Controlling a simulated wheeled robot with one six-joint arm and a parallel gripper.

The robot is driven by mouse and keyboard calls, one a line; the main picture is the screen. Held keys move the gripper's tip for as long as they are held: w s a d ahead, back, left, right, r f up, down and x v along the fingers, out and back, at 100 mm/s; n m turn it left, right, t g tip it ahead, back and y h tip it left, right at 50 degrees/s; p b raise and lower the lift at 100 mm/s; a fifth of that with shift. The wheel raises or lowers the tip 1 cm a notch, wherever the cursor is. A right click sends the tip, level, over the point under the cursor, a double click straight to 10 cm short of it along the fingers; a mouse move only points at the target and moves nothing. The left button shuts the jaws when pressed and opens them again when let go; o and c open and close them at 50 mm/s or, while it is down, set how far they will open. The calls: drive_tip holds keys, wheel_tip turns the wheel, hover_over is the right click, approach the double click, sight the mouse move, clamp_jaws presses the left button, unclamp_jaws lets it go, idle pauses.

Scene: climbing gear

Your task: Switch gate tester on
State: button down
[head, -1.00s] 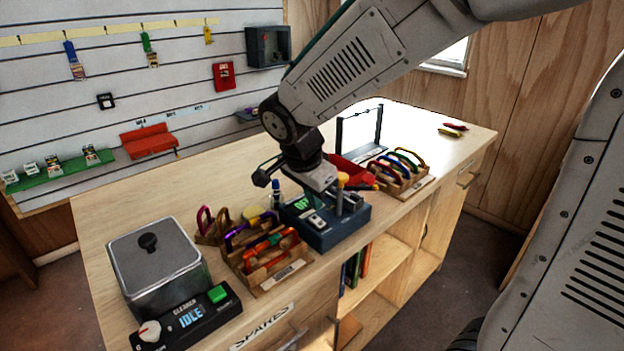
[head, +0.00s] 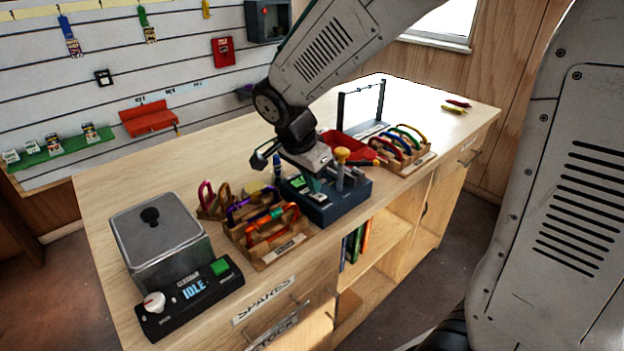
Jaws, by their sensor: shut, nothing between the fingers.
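The gate tester (head: 345,205) is a dark blue box on the workbench, with a small lit green display (head: 298,182), a pale switch (head: 317,197) on its top and a post with a yellow knob (head: 341,155). The display's text is partly covered and hard to read now. My gripper (head: 315,184) points down just above the tester's top, near the display and switch. It is shut and empty. I cannot tell whether the fingertips touch the tester.
Wooden racks with coloured carabiners stand left (head: 268,240) and right (head: 402,150) of the tester. A red tray (head: 345,143) lies behind it. A grey lidded tank (head: 160,240) and a cleaner panel reading IDLE (head: 190,298) sit at the near left. The bench's far right is mostly clear.

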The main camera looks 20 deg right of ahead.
drive_tip(key=shift+s+d+r, duration=0.2)
drive_tip(key=shift+s+d, duration=0.05)
drive_tip(key=shift+s, duration=0.5)
drive_tip(key=w+a+r, duration=0.1)
drive_tip(key=a+r, duration=0.1)
drive_tip(key=r, duration=0.4)
drive_tip(key=w+a+r, duration=0.1)
drive_tip(key=r, duration=0.6)
drive_tip(key=shift+w+a, duration=0.3)
drive_tip(key=shift+a, duration=0.1)
